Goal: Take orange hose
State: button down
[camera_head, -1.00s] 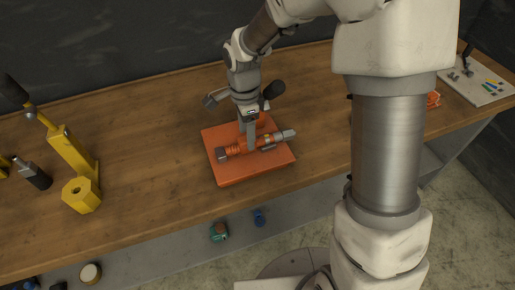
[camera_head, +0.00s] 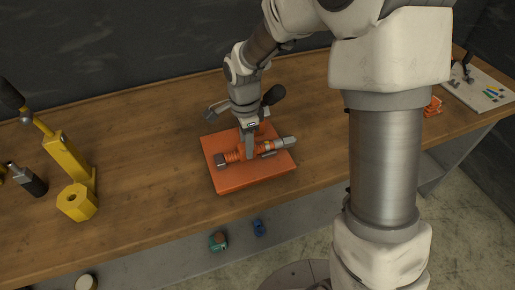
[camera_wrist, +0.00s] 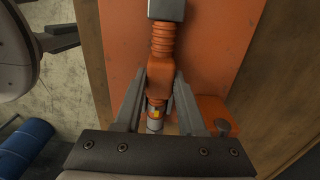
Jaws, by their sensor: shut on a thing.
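The orange hose (camera_head: 234,157) lies across an orange tray (camera_head: 258,178) on the wooden workbench. It has a ribbed section, a dark grey end on the left and a lighter grey end on the right. My gripper (camera_head: 248,153) points down over the tray and is shut on the middle of the hose. In the wrist view the hose (camera_wrist: 163,45) runs up and down the picture. The two fingers of my gripper (camera_wrist: 159,85) are on either side of its smooth orange part. Whether the hose touches the tray is hard to tell.
A yellow press-like tool (camera_head: 68,155) and a yellow hexagonal part (camera_head: 77,202) stand at the left. A light board with small tools (camera_head: 478,88) and a small orange part (camera_head: 433,106) are at the right. A blue object (camera_head: 258,227) sits on the lower shelf. The bench (camera_head: 140,130) left of the tray is clear.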

jog(key=shift+r, duration=0.1)
dwell(0.3)
jog(key=shift+r+p, duration=2.1)
jog(key=shift+r, duration=0.85)
